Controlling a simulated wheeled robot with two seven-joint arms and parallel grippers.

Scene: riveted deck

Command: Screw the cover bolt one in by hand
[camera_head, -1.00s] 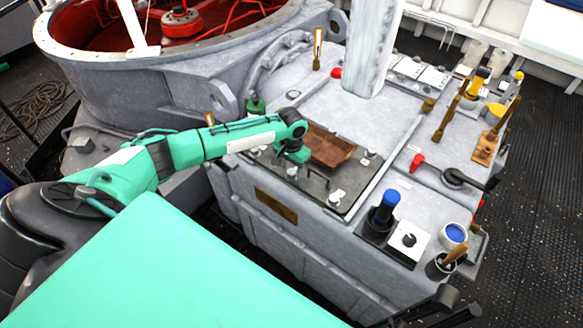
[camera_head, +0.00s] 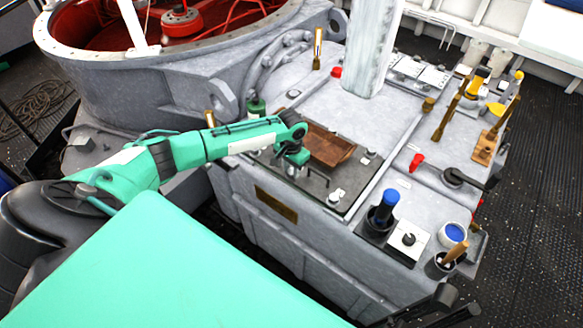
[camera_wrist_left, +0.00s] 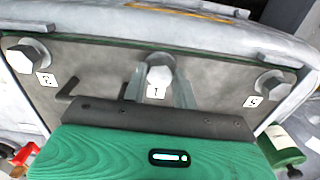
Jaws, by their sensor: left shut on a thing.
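The dark grey cover plate (camera_head: 345,205) lies on top of the grey housing. Cover bolt one (camera_wrist_left: 159,78), a light grey hex head by the label "1", sits at the middle of the plate in the left wrist view. My left gripper (camera_wrist_left: 160,90) is shut on this bolt, with one finger on each side of its head. In the head view my left gripper (camera_head: 296,168) points down at the plate, and its own wrist hides most of the bolt.
A brown tray (camera_head: 330,148) lies beside the gripper on the housing. A blue-topped black tool (camera_head: 385,208), a blue-filled pot (camera_head: 454,234) and brushes stand to the right. A pale column (camera_head: 372,50) rises behind. A green bottle (camera_wrist_left: 285,148) is near the plate.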

